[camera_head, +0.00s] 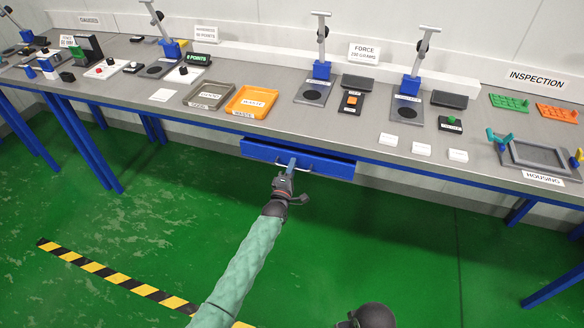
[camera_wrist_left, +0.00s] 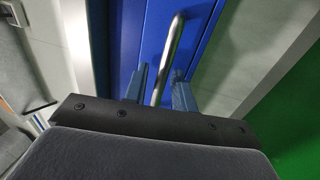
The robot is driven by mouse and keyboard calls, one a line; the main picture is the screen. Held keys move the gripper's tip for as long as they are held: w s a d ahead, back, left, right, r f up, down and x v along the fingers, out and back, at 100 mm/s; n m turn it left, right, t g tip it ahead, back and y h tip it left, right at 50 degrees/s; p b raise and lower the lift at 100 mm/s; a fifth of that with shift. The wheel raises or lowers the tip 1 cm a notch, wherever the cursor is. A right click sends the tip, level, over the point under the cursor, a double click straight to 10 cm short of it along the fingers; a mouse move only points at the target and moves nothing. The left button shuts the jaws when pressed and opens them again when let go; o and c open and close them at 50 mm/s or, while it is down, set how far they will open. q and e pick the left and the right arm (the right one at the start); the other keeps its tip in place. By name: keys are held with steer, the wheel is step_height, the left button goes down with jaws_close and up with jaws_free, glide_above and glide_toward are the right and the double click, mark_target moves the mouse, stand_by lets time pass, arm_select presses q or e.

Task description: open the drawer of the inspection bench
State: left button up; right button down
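The inspection bench (camera_head: 209,121) has a grey top. Its blue drawer (camera_head: 340,170) sits under the front edge, with a thin dark band above its front. It also shows as a blue panel in the left wrist view (camera_wrist_left: 205,25). A silver bar handle (camera_wrist_left: 171,50) stands out from the drawer front. My left gripper (camera_head: 291,163) is at this handle, and its two blue fingers (camera_wrist_left: 160,80) stand apart on either side of the bar. Narrow gaps seem to show beside the bar, so contact is unclear. My right gripper is out of view.
Above the drawer, the bench top holds an orange tray (camera_head: 228,106), a grey tray (camera_head: 186,101), force stands (camera_head: 321,70) and white blocks (camera_head: 421,149). A housing fixture (camera_head: 513,154) is at right. The green floor (camera_head: 400,240) in front is clear, with a striped tape line (camera_head: 104,274).

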arm_select(q)
jaws_close()
steer(key=shift+s, duration=0.15)
